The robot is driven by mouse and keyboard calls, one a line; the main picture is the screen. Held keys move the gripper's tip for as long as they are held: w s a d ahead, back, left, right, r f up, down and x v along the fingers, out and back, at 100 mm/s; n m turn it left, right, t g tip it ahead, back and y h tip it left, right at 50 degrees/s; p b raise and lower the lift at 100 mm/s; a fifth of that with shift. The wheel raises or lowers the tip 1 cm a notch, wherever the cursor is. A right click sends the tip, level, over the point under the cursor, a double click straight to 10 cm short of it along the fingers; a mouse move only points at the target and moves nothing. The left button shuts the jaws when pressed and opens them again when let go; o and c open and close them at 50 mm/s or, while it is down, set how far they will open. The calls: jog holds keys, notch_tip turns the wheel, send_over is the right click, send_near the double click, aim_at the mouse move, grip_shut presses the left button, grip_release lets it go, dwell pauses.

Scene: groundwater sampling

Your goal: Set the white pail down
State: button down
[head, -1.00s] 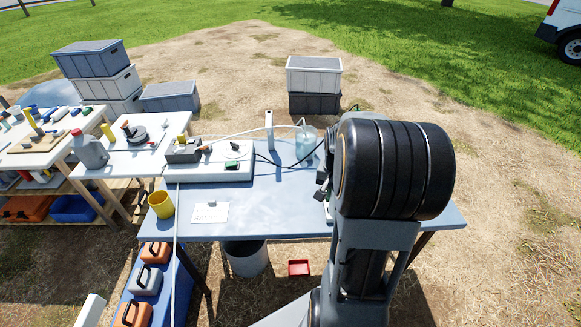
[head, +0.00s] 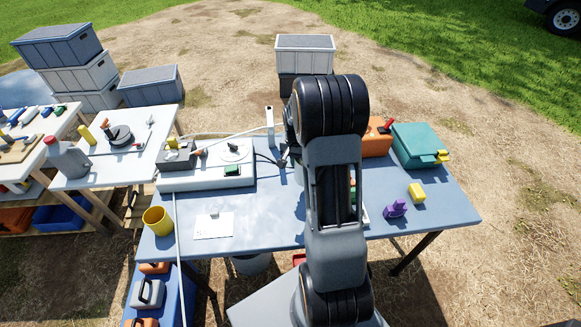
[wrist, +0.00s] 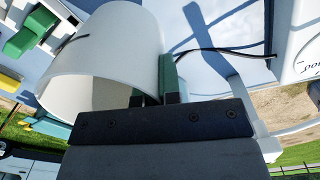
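The white pail (wrist: 100,58) fills the left and middle of the wrist view, tilted in that picture. My gripper (wrist: 155,88) has its two green-padded fingers close together at the pail's edge, with the pail's wall seemingly pinched between them. In the head view my own arm stands over the blue table (head: 265,215) and hides both the gripper and the pail. Whether the pail's bottom touches anything cannot be told.
An orange case (head: 374,142), a teal case (head: 415,147), a purple object (head: 396,208) and a yellow block (head: 417,193) are on the table's right side. A yellow cup (head: 157,221) stands at the left edge, near a white card (head: 213,226). The front middle is clear.

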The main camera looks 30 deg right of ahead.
jog(key=shift+w+f+p, duration=0.2)
jog(key=shift+w+f, duration=0.35)
jog(key=shift+f, duration=0.65)
jog(key=shift+w+f+p, duration=0.2)
jog(key=shift+w+f, duration=0.4)
jog(key=shift+f, duration=0.6)
jog(key=shift+w+f+p, duration=0.2)
jog(key=shift+w+f, duration=0.35)
jog(key=shift+f, duration=0.65)
jog(key=shift+f, duration=0.15)
jog(key=c, duration=1.3)
grip_release()
jog(key=shift+a, duration=0.1)
